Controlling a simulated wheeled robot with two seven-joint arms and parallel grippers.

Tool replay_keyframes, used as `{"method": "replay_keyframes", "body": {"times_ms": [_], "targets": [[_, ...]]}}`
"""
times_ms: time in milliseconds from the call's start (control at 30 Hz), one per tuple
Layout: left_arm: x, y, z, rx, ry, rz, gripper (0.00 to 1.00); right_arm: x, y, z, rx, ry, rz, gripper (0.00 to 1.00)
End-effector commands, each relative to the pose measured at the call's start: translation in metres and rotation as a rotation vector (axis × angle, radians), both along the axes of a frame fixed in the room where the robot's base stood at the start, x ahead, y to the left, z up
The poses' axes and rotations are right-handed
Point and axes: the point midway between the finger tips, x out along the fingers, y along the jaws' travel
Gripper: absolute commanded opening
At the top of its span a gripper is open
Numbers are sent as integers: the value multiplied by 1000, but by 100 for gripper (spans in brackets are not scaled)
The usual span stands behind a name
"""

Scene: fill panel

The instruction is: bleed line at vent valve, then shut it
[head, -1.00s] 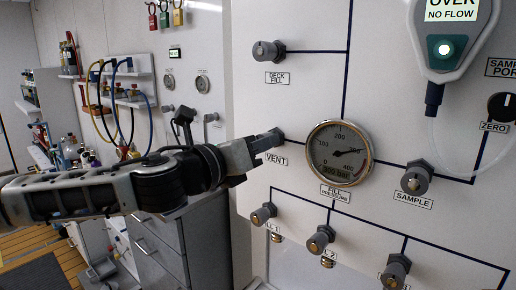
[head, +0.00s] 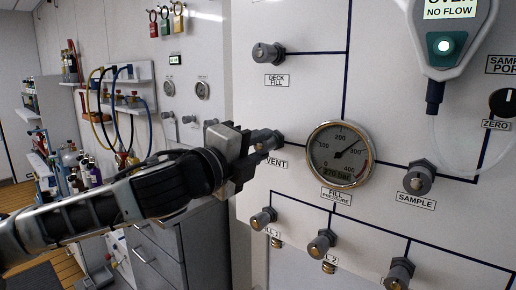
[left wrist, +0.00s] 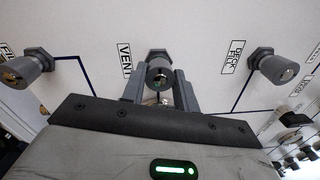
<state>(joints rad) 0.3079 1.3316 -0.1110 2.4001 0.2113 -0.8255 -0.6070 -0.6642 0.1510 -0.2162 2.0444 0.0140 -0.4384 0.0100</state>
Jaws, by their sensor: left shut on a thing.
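The vent valve (head: 268,138) is a grey knob on the white panel, left of the pressure gauge, with its VENT label (head: 275,162) partly hidden below it. My left gripper (head: 255,141) comes in from the left and is shut on the vent valve knob. In the left wrist view the vent valve knob (left wrist: 159,74) sits between the two fingers of the left gripper (left wrist: 159,92). The fill pressure gauge (head: 340,153) is round, with its needle pointing to the upper right. My right gripper is not in view.
The deck fill knob (head: 267,53) is above, the sample knob (head: 420,178) to the right, and several fill knobs (head: 321,243) below. A handheld meter reading "NO FLOW" (head: 449,14) hangs at upper right. Grey drawers (head: 160,255) stand at lower left.

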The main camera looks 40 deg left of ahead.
Motion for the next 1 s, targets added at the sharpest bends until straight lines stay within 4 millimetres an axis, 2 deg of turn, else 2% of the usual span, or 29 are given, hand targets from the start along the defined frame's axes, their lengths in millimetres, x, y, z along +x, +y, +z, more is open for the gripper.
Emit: {"method": "replay_keyframes", "body": {"times_ms": [600,1000], "targets": [[0,0,1,-552,43,0,7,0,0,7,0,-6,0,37],[0,0,0,-733,58,1,7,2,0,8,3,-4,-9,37]]}}
